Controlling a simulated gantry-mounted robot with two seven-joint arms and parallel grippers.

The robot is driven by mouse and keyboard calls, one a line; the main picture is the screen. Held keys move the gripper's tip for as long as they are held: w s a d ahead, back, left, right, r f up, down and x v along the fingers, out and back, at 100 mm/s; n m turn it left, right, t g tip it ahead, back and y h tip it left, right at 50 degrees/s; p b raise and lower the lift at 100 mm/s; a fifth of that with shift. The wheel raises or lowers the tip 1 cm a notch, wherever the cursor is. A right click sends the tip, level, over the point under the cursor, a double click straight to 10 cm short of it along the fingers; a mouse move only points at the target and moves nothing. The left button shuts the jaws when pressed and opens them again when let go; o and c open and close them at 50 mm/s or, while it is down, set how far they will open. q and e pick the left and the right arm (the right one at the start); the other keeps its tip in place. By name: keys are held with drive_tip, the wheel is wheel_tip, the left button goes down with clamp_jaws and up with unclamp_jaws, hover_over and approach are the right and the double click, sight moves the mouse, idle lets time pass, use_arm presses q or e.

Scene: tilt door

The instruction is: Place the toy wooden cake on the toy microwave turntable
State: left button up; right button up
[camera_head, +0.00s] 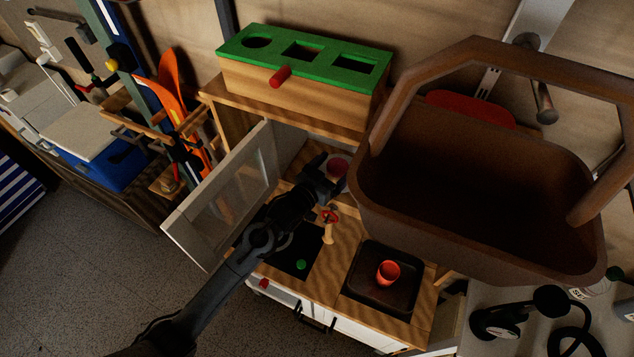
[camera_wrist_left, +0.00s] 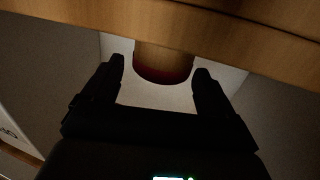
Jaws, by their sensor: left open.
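The toy wooden cake (camera_head: 338,167), round with a reddish top, is inside the open toy microwave compartment of the play kitchen. In the left wrist view it is a wooden cylinder with a dark red band (camera_wrist_left: 163,62). My left gripper (camera_head: 328,171) is open, with its fingertips on either side of the cake (camera_wrist_left: 158,68); I cannot tell whether they touch it. The microwave door (camera_head: 225,195) stands swung open to the left. The turntable is not clearly distinguishable; a pale surface (camera_wrist_left: 150,95) shows around the cake. My right gripper is not in view.
A green-topped shape box (camera_head: 305,85) stands on the kitchen's upper shelf. A large brown basket (camera_head: 480,240) hides the right side. An orange cup (camera_head: 388,272) stands in the dark sink (camera_head: 375,300). A wooden tap (camera_head: 328,232) stands below the gripper.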

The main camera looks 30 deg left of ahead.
use_arm(q)
drive_tip(key=s+f+g+y, duration=0.1)
drive_tip(key=s+g, duration=0.3)
drive_tip(key=s, duration=0.8)
drive_tip(key=s+a+f+g+y+p, duration=0.1)
drive_tip(key=s+f+g, duration=0.3)
drive_tip(key=s, duration=0.9)
drive_tip(key=s+a+f+g+y, duration=0.1)
drive_tip(key=s+f+g, duration=0.2)
drive_tip(key=s, duration=0.9)
drive_tip(key=shift+s+n+g+y, duration=0.15)
drive_tip(key=shift+n+g+y, duration=0.2)
drive_tip(key=shift+g, duration=0.85)
